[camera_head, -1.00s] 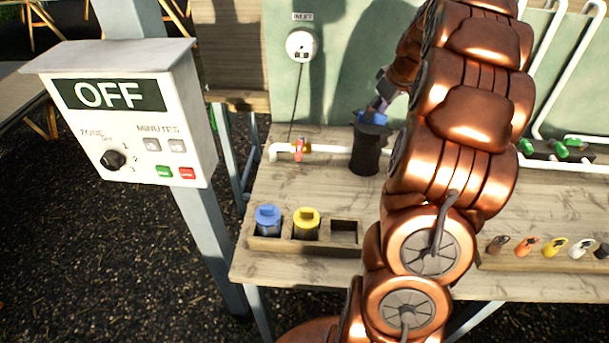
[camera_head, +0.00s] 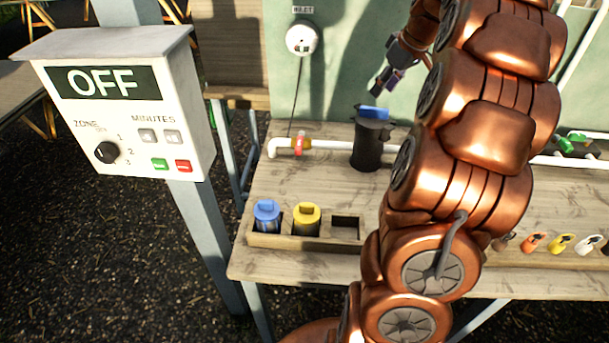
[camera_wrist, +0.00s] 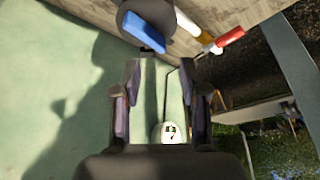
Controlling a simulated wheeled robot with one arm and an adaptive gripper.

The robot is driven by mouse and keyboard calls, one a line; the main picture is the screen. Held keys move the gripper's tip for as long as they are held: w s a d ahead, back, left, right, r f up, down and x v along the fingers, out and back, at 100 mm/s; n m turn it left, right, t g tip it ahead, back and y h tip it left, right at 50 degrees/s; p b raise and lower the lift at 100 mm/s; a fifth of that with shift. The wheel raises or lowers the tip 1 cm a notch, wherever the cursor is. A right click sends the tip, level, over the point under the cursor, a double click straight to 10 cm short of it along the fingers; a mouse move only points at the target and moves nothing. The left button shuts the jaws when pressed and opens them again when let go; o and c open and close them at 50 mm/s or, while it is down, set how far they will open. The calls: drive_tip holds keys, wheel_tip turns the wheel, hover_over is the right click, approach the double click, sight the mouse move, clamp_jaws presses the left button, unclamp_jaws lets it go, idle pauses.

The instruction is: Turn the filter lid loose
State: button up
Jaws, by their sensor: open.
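The filter is a black cylinder (camera_head: 368,150) standing on the bench in the white pipe line. Its lid has a blue raised grip bar (camera_head: 373,112) on top, and the lid sits on the body. My gripper (camera_head: 378,90) is above the lid and apart from it. In the wrist view my gripper (camera_wrist: 162,68) is open and empty, with the blue grip bar (camera_wrist: 147,33) and the dark lid beyond the fingertips. Whether the lid is loose on its threads cannot be told.
A red-handled valve (camera_head: 299,144) sits on the pipe to the left. A wooden tray (camera_head: 290,243) at the front holds a blue-capped cartridge (camera_head: 267,216) and a yellow-capped cartridge (camera_head: 306,220), with one empty slot. A control box (camera_head: 125,120) reads OFF. A white outlet (camera_head: 302,39) is on the wall.

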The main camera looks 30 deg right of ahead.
drive_tip(key=s+a+f+g, duration=0.1)
drive_tip(key=s+a+f, duration=0.1)
drive_tip(key=a, duration=0.7)
drive_tip(key=s+a+f+g+b, duration=0.1)
drive_tip(key=s+a, duration=0.3)
drive_tip(key=a, duration=0.5)
drive_tip(key=s+a+f+g, duration=0.1)
drive_tip(key=s+a+f, duration=0.2)
drive_tip(key=a, duration=0.6)
drive_tip(key=shift+a+f+g+y, duration=0.2)
drive_tip(key=shift+a+g+y, duration=0.1)
drive_tip(key=shift+a+y, duration=0.1)
drive_tip(key=shift+s+a+f, duration=0.15)
drive_tip(key=shift+s+a, duration=0.2)
drive_tip(key=shift+s, duration=0.05)
drive_tip(key=s+a+f+g, duration=0.1)
drive_tip(key=s+a+f, duration=0.2)
drive_tip(key=s, duration=0.5)
drive_tip(key=s+a+f+m+g+h, duration=0.1)
drive_tip(key=s+a+f, duration=0.2)
drive_tip(key=s, duration=0.6)
drive_tip(key=shift+a+f+g, duration=0.3)
drive_tip(key=shift+a+f, duration=0.05)
drive_tip(key=shift+a, duration=0.35)
